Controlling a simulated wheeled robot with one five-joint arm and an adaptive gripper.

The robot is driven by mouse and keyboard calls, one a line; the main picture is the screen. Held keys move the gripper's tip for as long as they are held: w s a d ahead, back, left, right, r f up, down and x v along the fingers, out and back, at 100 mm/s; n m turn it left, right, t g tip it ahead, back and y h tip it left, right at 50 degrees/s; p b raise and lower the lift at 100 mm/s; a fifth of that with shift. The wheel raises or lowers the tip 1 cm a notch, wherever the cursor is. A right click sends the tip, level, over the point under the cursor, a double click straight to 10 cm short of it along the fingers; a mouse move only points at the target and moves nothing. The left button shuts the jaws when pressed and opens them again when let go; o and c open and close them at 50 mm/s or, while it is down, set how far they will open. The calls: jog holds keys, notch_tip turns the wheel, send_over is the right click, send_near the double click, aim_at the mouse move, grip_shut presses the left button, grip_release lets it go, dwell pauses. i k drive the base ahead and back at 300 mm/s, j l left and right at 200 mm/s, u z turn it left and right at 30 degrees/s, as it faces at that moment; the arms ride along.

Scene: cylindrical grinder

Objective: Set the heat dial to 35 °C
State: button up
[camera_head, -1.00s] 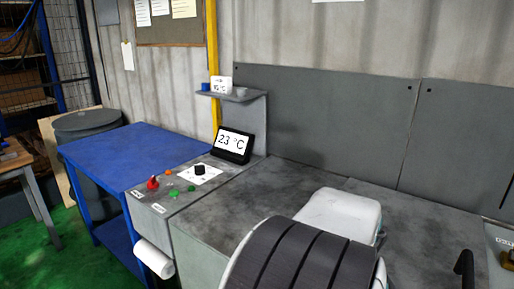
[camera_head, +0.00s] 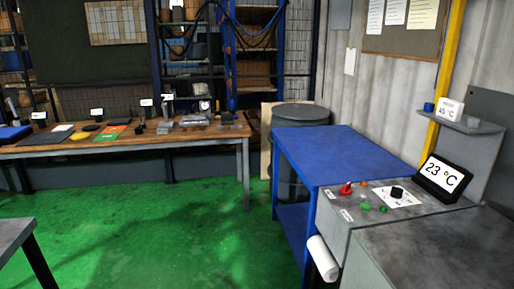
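The heat dial (camera_head: 397,193) is a small black knob on a white marked plate, on the grey control panel (camera_head: 350,222) at the right. Its pointer and scale are too small to read. A black display (camera_head: 442,178) behind it reads 23 °C. A red knob (camera_head: 346,188), an orange button (camera_head: 364,184) and green buttons (camera_head: 366,207) sit near the dial. My gripper is not in view.
A blue table (camera_head: 340,150) adjoins the panel, with a grey bin (camera_head: 300,115) behind it. A white roll (camera_head: 322,258) hangs on the panel's side. A shelf (camera_head: 462,121) holds a small card (camera_head: 450,108). Green floor (camera_head: 180,225) is open before the workbench (camera_head: 120,145).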

aim_at(396, 193)
jog(key=k+l+z, duration=0.1)
jog(key=z, duration=0.65)
jog(key=j+z, duration=0.1)
jog(key=i+j, duration=0.05)
